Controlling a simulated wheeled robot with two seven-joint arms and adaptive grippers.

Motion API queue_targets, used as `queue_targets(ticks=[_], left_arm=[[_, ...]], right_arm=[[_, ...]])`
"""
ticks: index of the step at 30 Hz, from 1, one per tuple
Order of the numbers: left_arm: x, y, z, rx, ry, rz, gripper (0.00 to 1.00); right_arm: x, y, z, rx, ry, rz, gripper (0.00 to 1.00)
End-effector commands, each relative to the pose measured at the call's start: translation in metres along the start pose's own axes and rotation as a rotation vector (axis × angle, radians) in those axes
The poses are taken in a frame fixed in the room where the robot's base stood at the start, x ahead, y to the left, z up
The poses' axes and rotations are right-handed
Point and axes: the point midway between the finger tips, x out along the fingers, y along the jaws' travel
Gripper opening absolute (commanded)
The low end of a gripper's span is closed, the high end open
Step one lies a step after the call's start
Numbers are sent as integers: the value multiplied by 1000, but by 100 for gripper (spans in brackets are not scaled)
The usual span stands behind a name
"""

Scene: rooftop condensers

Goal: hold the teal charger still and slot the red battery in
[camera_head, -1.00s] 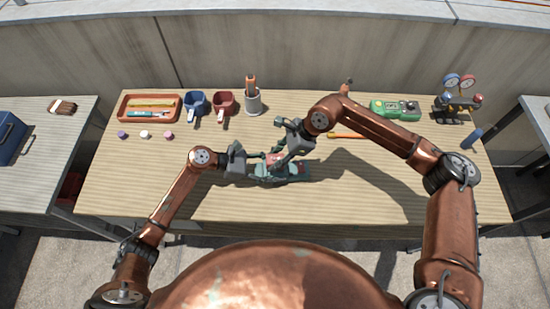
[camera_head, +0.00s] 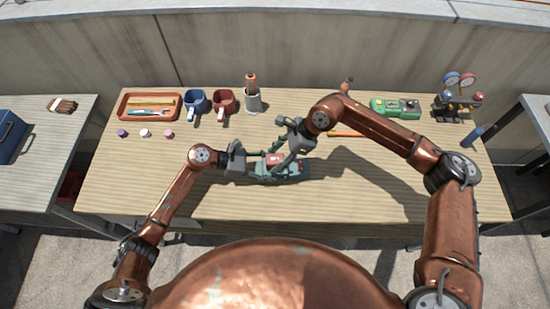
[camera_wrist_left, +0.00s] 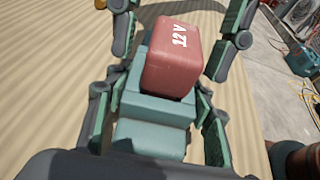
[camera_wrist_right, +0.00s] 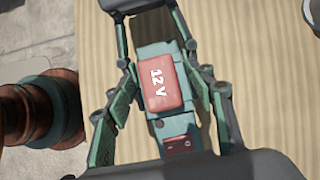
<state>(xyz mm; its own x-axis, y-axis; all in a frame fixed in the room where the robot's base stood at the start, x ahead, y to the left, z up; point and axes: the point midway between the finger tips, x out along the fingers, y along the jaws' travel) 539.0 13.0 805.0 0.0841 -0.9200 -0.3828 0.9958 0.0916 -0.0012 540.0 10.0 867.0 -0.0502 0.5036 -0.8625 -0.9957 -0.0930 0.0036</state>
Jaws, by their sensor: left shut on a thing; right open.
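The teal charger (camera_head: 292,171) lies on the wooden table near its middle. My left gripper (camera_head: 254,166) is shut on the charger's left end; its fingers also flank the teal body (camera_wrist_left: 152,138) in the left wrist view. The red battery (camera_wrist_right: 164,82), marked 12V, stands upright on the charger and shows in the left wrist view (camera_wrist_left: 172,60). How deep it sits is hidden. My right gripper (camera_head: 279,160) is open above the charger. Its fingers (camera_wrist_right: 160,95) stand either side of the battery with gaps. A dark red panel (camera_wrist_right: 182,146) shows on the charger's near end.
A green device (camera_head: 393,108) and a gauge set (camera_head: 457,99) stand back right. The front of the table is clear.

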Motion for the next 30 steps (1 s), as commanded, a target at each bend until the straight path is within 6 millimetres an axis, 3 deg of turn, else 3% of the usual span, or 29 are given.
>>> queue_targets(ticks=[15, 21, 30], left_arm=[[0, 0, 2, 1, -2, 1, 33], [0, 0, 2, 1, -2, 1, 33], [0, 0, 2, 1, -3, 1, 33]], right_arm=[[-96, -1, 0, -1, -1, -3, 50], [-112, 0, 1, -1, -2, 0, 50], [-114, 0, 1, -1, -2, 0, 50]])
